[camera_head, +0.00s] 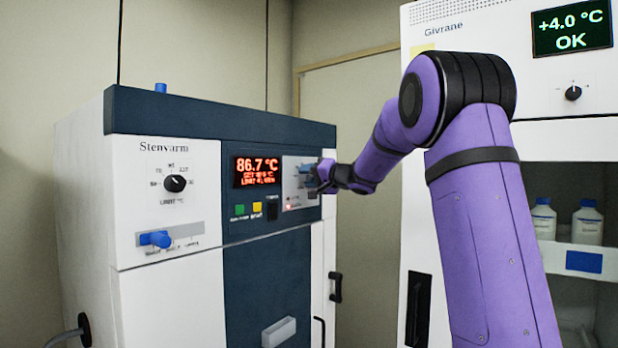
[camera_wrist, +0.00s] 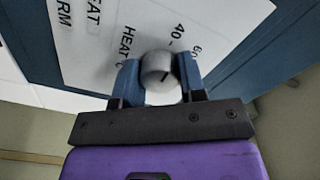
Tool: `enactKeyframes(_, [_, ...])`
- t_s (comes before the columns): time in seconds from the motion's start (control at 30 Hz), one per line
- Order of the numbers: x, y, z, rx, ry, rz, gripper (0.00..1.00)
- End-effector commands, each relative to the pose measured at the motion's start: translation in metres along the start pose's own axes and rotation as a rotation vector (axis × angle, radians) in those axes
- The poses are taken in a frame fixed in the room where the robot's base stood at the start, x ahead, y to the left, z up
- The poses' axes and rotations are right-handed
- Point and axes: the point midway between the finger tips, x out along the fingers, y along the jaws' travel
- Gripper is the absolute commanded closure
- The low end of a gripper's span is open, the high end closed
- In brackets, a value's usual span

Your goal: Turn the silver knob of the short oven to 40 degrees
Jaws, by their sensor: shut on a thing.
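The short oven (camera_head: 165,290), marked Stenvarm, is a white and dark blue cabinet at the left of the head view. Its red display (camera_head: 257,171) reads 86.7 °C; the smaller lines are hard to read. The silver knob (camera_wrist: 157,67) sits on a white panel with "40", "60" and "HEAT" printed near it in the wrist view. A short dark mark shows on the knob's face; I cannot tell its exact setting. My gripper (camera_wrist: 159,78) is shut on the knob, one blue finger on each side. In the head view my gripper (camera_head: 325,176) hides most of the knob.
A black limit knob (camera_head: 175,184) and a blue lever (camera_head: 155,239) are on the oven's left panel. Green (camera_head: 239,210) and yellow (camera_head: 257,207) buttons sit below the display. A taller white Givrane cabinet (camera_head: 560,130) stands close at the right, with bottles inside.

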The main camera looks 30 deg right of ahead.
Motion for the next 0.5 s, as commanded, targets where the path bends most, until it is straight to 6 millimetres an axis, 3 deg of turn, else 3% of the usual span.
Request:
enactKeyframes(0.17, [0.0000, 0.0022, 0.0015, 0.001, -0.003, 0.004, 0.86])
enactKeyframes(0.2, [0.0000, 0.0023, 0.0015, 0.002, -0.003, 0.004, 0.58])
enactKeyframes(0.3, [0.0000, 0.0019, 0.0012, 0.002, -0.002, 0.003, 0.37])
enactKeyframes(0.5, [0.0000, 0.0010, 0.0006, 0.001, -0.001, 0.002, 0.37])
